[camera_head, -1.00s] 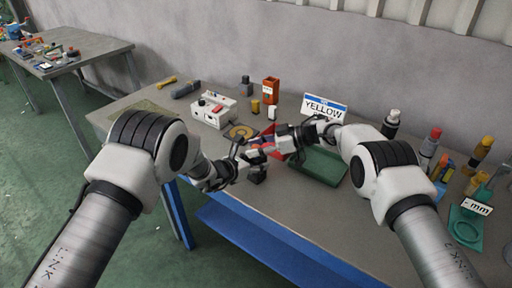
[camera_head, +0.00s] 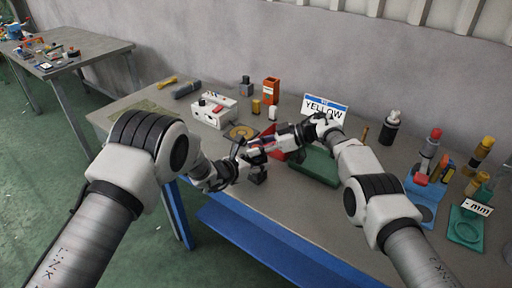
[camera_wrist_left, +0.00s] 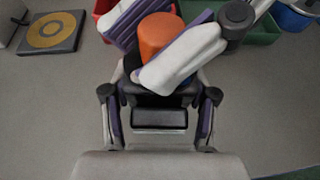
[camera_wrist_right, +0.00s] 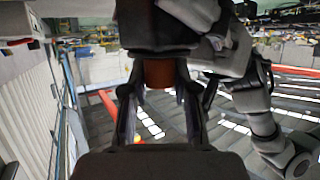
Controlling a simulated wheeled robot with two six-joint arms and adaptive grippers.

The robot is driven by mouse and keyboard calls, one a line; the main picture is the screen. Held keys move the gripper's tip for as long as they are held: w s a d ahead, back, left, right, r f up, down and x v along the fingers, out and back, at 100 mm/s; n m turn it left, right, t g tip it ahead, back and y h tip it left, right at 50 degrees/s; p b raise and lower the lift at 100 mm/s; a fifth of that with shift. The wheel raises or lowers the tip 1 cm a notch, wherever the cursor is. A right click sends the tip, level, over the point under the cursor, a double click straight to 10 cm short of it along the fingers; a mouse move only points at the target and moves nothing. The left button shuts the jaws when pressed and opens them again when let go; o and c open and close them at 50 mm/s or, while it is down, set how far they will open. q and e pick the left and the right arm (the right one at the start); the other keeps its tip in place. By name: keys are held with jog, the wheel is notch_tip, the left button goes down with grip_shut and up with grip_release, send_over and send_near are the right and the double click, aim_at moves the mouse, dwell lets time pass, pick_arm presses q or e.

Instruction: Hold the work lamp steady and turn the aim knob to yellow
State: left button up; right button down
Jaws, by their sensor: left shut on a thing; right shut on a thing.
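The work lamp is mostly hidden between my two grippers. Its dark body (camera_wrist_left: 160,118) sits between the fingers of my left gripper (camera_wrist_left: 160,108), which is shut on it. An orange cylindrical knob (camera_wrist_left: 157,36) stands out beyond the dark body. My right gripper (camera_wrist_right: 158,95) is shut on this knob, with its white and purple fingers on both sides; the knob also shows in the right wrist view (camera_wrist_right: 159,73). In the head view my left gripper (camera_head: 241,165) and right gripper (camera_head: 268,149) meet above the bench. No colour marks around the knob can be read.
A sign reading YELLOW (camera_head: 323,108) stands at the back of the bench (camera_head: 290,208). A red tray (camera_head: 292,154) and a green tray (camera_head: 315,168) lie behind the grippers. A white control box (camera_head: 214,111) stands left. Bottles and tools fill the right end. The front edge is clear.

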jog(key=c, duration=0.9)
grip_release()
jog(key=shift+o, duration=0.2)
jog(key=v, duration=1.2)
jog(key=shift+s, duration=0.1)
